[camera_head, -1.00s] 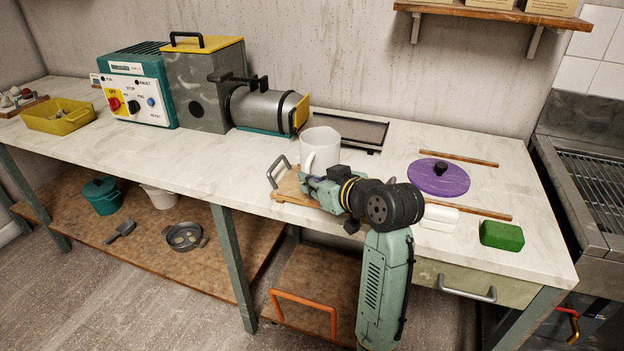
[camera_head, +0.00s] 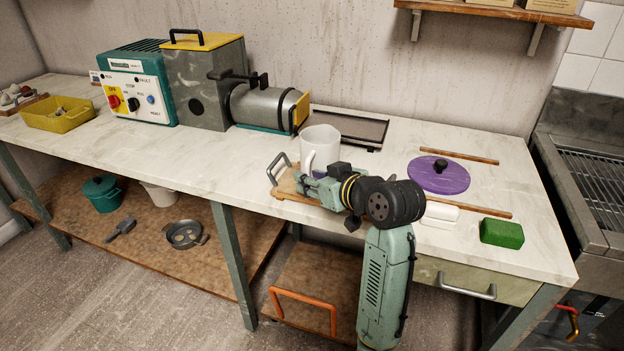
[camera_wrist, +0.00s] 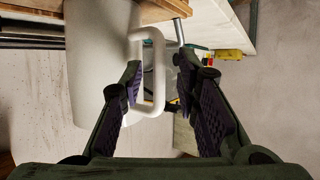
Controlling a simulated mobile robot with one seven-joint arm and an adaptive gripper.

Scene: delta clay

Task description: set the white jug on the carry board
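The white jug (camera_head: 320,142) is upright at the carry board (camera_head: 286,187), near the counter's front edge. Its base is hidden behind my gripper, so I cannot see whether it touches the board. The board is brown wood with a grey metal handle at its left end. My gripper (camera_head: 312,182) is beside the jug on the near side. In the wrist view, the fingers of my gripper (camera_wrist: 160,98) are apart, with the jug's handle (camera_wrist: 157,75) between them, close to the left finger. A clear gap shows at the right finger. The jug's body (camera_wrist: 95,60) fills the left.
A purple lid (camera_head: 438,178), a green block (camera_head: 502,233) and a white block (camera_head: 440,216) lie to the right. Wooden strips lie near them. A dark-framed tray (camera_head: 350,131) lies behind the jug. A grey machine (camera_head: 205,95) stands back left. The counter left of the board is clear.

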